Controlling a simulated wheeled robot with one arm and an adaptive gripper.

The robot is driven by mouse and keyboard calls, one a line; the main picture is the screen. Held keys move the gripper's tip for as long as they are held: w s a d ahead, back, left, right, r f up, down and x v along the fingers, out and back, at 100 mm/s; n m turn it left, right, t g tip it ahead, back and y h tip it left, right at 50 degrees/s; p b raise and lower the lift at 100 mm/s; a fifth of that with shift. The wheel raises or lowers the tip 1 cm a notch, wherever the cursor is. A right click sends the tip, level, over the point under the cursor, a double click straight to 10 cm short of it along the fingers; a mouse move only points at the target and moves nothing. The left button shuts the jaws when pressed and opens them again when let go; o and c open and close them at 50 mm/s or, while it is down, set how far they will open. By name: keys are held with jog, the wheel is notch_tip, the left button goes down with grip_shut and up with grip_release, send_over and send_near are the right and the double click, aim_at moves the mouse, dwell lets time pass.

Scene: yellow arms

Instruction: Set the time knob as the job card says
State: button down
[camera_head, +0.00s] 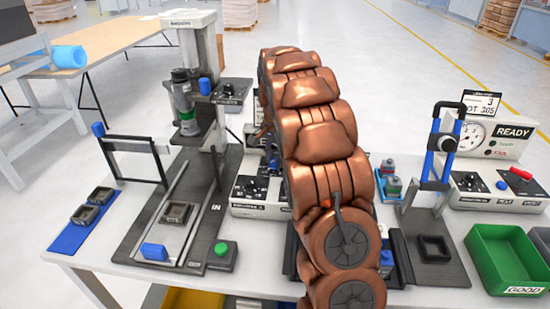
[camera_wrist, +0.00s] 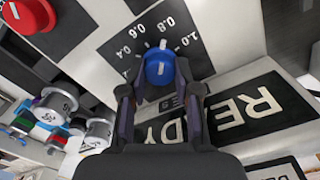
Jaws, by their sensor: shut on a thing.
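A blue knob (camera_wrist: 160,68) shows in the wrist view, on a dark dial plate (camera_wrist: 128,38) with white marks from 0.4 to 1.0. A white pointer on the knob faces up in the picture, roughly toward 0.8; I cannot read it exactly. My gripper (camera_wrist: 160,88) has one finger on each side of the knob and is shut on it. In the head view my copper arm hides the gripper and this knob. A card (camera_head: 481,103) reading "3" and "LOT 305" stands at the upper right; its small print is unreadable.
A READY plate (camera_wrist: 253,108) lies close to the right of my fingers. A red knob (camera_wrist: 30,14) is at the upper left. In the head view, presses, a green bin (camera_head: 505,262) and control boxes crowd the table around my arm.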

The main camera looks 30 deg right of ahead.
jog(key=shift+n+b, duration=0.3)
jog(key=n+b, duration=0.2)
jog(key=shift+w+f+n, duration=0.1)
jog(key=shift+n, duration=0.2)
jog(key=shift+n+b, duration=0.95)
jog(key=shift+n, duration=1.35)
jog(key=c, duration=0.8)
grip_release()
jog(key=shift+c, duration=0.2)
